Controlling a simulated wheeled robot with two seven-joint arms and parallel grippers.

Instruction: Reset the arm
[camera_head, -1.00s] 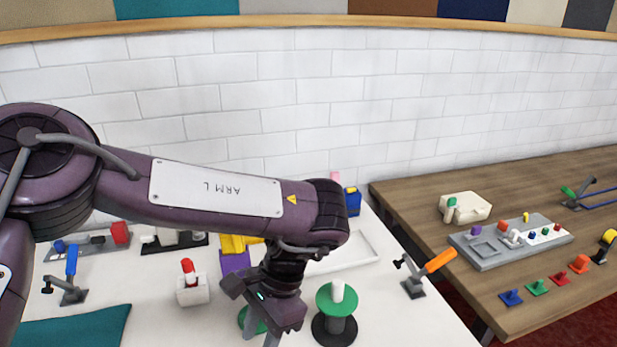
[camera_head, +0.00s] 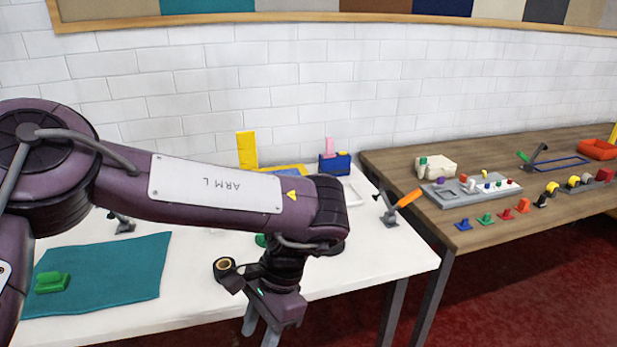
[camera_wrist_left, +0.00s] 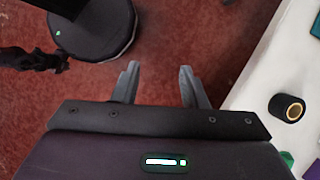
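My left arm, marked ARM L, reaches across the head view from the left. Its gripper (camera_head: 261,333) hangs at the white table's (camera_head: 395,265) front edge, with its fingertips near the picture's bottom edge. In the left wrist view the two grey fingers (camera_wrist_left: 157,82) stand apart with nothing between them, above the red floor. The table edge lies to their right. My right gripper is in neither view.
A dark tape roll (camera_head: 224,267) stands on the white table near my left wrist. A teal cloth (camera_head: 110,268) carries a green block (camera_head: 52,282). An orange-handled clamp (camera_head: 408,198) stands at the table's right. A wooden table (camera_head: 480,237) with small coloured parts is beyond.

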